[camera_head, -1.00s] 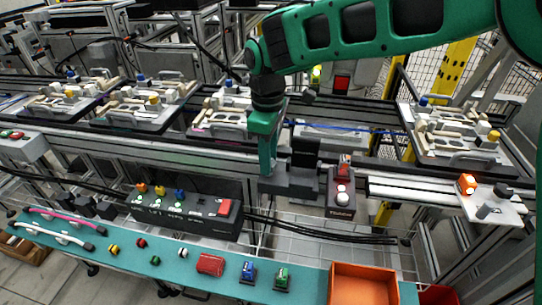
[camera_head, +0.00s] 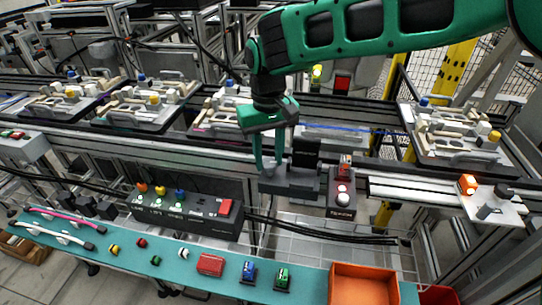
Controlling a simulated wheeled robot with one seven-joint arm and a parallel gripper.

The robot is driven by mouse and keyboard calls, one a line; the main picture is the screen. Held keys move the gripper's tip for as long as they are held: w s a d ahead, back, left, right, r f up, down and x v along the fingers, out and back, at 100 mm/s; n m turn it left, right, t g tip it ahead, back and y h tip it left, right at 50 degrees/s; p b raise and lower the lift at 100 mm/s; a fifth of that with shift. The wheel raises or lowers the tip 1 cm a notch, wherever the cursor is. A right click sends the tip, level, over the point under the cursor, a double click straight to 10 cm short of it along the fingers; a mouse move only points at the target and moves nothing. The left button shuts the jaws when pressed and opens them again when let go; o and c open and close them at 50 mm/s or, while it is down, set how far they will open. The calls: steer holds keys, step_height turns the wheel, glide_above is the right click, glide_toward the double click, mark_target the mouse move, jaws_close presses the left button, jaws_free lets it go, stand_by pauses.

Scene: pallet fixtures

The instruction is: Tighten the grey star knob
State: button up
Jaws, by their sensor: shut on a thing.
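My gripper (camera_head: 269,168) points down at the left end of a dark grey fixture block (camera_head: 292,184) in the middle of the view. Its green fingers are closed around the grey star knob (camera_head: 268,169). The knob is small and mostly hidden between the fingers, so its lobes and its seating cannot be made out. A taller black part (camera_head: 305,152) of the fixture stands just right of the gripper.
A black box with a white button (camera_head: 342,200) stands right of the fixture. A control box with coloured knobs (camera_head: 187,212) is at front left. Pallets line the conveyor behind. A teal shelf carries small parts and an orange bin (camera_head: 363,284).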

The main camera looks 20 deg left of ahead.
mark_target(270, 161)
steer(key=shift+w+r+m, duration=0.15)
steer(key=shift+w+m, duration=0.1)
steer(key=shift+m, duration=0.65)
steer(key=o, duration=1)
steer(key=shift+o, duration=0.2)
steer(key=shift+s, duration=0.1)
step_height(270, 161, up, 11)
steer(key=shift+f, duration=0.2)
